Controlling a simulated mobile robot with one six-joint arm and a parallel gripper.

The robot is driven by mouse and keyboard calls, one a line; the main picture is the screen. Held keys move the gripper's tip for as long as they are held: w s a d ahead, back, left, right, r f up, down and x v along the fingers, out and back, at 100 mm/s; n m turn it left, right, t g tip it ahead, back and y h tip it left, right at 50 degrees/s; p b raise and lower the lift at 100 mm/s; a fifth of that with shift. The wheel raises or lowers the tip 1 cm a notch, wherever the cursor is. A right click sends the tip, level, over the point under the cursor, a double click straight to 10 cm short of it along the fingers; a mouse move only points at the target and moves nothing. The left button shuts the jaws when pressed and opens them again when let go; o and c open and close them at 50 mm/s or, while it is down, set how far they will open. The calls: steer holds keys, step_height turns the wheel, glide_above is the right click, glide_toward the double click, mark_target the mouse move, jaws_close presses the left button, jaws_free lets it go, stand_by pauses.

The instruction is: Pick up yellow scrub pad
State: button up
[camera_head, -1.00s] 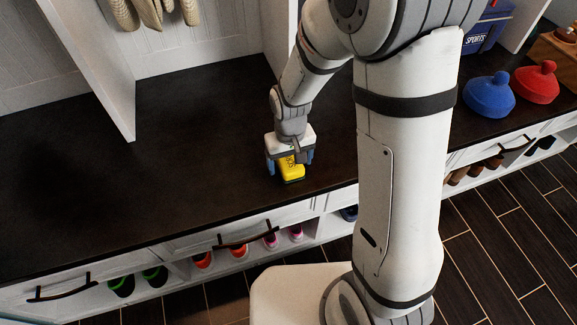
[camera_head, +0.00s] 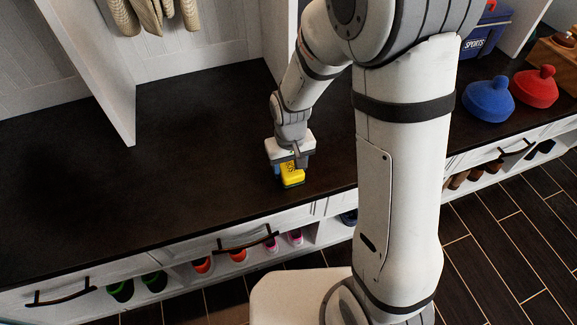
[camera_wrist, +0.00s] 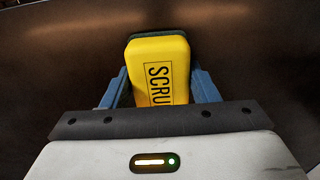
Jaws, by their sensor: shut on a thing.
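The yellow scrub pad (camera_head: 291,176) is a small block with dark lettering and a dark underside, near the front edge of the dark bench top. My gripper (camera_head: 289,170) points down over it and is shut on it. In the wrist view the pad (camera_wrist: 158,68) sits between the two blue fingers of my gripper (camera_wrist: 160,88), with one finger at each side. Part of the pad's lettering is hidden by the gripper body. I cannot tell whether the pad still touches the bench.
The dark bench top (camera_head: 190,150) is clear to the left of my gripper. A white divider (camera_head: 105,75) stands behind on the left. A blue plunger-like item (camera_head: 489,101) and a red one (camera_head: 535,88) stand at the right. Drawers and shoe cubbies lie below the front edge.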

mark_target(290, 165)
step_height(290, 165, up, 10)
steer(key=p, duration=0.4)
